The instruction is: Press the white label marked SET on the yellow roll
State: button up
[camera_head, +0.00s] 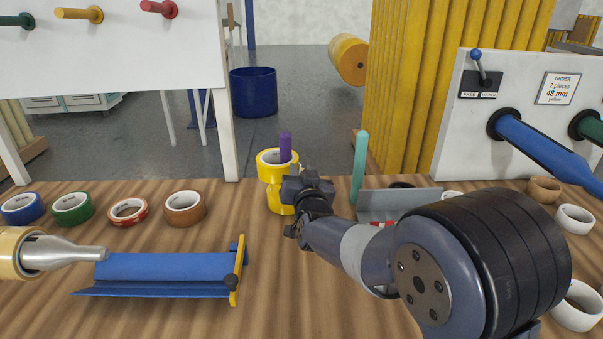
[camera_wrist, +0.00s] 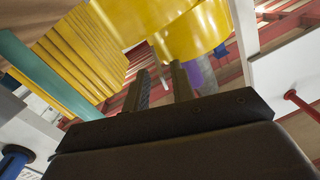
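Yellow tape rolls (camera_head: 271,172) stand at the back middle of the bench, around a purple post (camera_head: 285,147). The upper roll shows its white core; my gripper (camera_head: 303,190) covers part of the lower yellow. In the wrist view a yellow roll (camera_wrist: 190,32) fills the top middle, just beyond my gripper's fingertips (camera_wrist: 160,72). The two dark fingers stand apart with a gap between them and nothing held. I cannot tell whether a fingertip touches the roll. No white SET label can be made out in either view.
A teal post (camera_head: 360,168) and a grey metal tray (camera_head: 398,204) stand right of the yellow rolls. Blue, green, red and brown rolls (camera_head: 185,208) line the left back. A blue trough (camera_head: 165,267) lies front left. The bench between trough and my arm is clear.

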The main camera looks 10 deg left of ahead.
jog(key=v, duration=1)
jog(key=shift+s+d, duration=0.15)
jog(key=shift+s, duration=0.25)
jog(key=shift+w, duration=0.1)
jog(key=x, duration=1)
jog(key=shift+w, duration=0.3)
jog(key=shift+r, duration=0.1)
